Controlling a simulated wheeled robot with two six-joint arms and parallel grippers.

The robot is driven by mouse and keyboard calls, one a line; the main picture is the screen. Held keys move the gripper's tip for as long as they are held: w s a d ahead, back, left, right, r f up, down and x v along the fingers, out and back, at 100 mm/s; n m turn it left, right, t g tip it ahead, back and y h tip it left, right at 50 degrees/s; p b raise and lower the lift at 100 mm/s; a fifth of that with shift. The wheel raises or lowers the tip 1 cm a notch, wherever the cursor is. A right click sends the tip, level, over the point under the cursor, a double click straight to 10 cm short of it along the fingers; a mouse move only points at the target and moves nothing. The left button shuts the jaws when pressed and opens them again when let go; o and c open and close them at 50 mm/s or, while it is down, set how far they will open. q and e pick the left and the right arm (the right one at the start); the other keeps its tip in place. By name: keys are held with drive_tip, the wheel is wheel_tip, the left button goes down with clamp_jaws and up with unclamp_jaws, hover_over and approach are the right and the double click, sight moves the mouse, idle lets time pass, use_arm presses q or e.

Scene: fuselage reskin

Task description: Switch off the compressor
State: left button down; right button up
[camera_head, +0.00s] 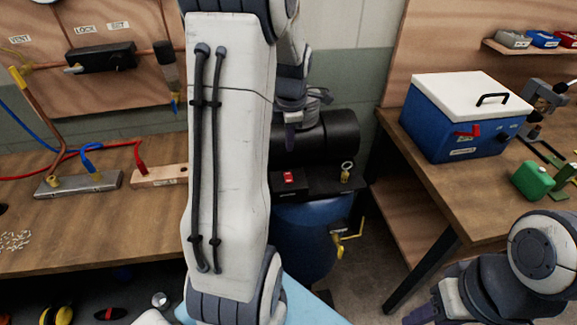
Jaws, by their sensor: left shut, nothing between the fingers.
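The compressor stands on the floor in the gap between the two benches. It has a black motor housing (335,140), a blue tank (305,235) and a red switch (289,177) on its dark top plate. My left arm's large white link hides the compressor's left side. My right arm shows at the lower right, and its gripper is out of view.
The left bench (90,225) carries a grey manifold (78,184) with hoses. The right bench (440,185) holds a blue cooler-like box (450,135) with a white lid and a green can (532,181). A brass gauge (346,172) and a yellow valve (340,242) sit on the compressor.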

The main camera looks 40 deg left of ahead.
sight(289, 174)
use_arm(q)
drive_tip(key=f, duration=0.3)
drive_tip(key=f+p, duration=0.1)
drive_tip(key=f, duration=0.3)
drive_tip(key=w+a+f, duration=0.1)
drive_tip(key=f, duration=0.3)
drive_tip(key=shift+p, duration=0.3)
use_arm(e)
drive_tip(key=shift+r, duration=0.85)
use_arm(q)
drive_tip(key=shift+d, duration=0.1)
use_arm(e)
drive_tip(key=shift+r, duration=0.1)
